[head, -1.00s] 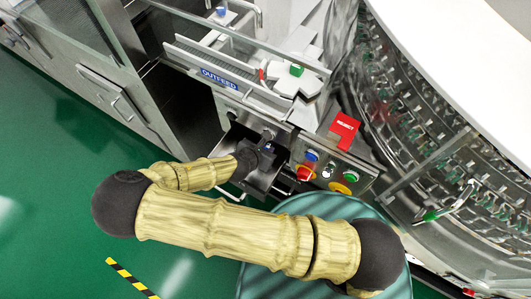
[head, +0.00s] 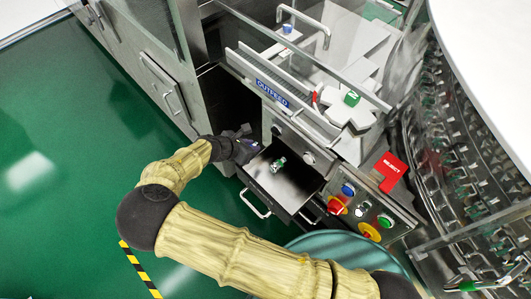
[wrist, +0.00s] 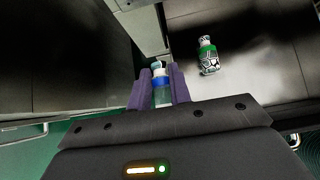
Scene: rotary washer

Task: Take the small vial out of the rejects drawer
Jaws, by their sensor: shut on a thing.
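The rejects drawer (head: 300,187) is pulled open below the outfeed, and its metal floor shows. My gripper (head: 247,151) is at the drawer's left edge in the head view. In the wrist view, my gripper's purple fingers (wrist: 160,88) are shut on a small clear vial with a blue band (wrist: 162,82). The fingers hide its sides, and it cannot be made out in the head view. A second vial, with a green band and a patterned label (wrist: 208,56), lies in the drawer; it also shows in the head view (head: 279,164).
A button panel (head: 365,212) and red reject sign (head: 390,170) stand right of the drawer. Green floor to the left is open.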

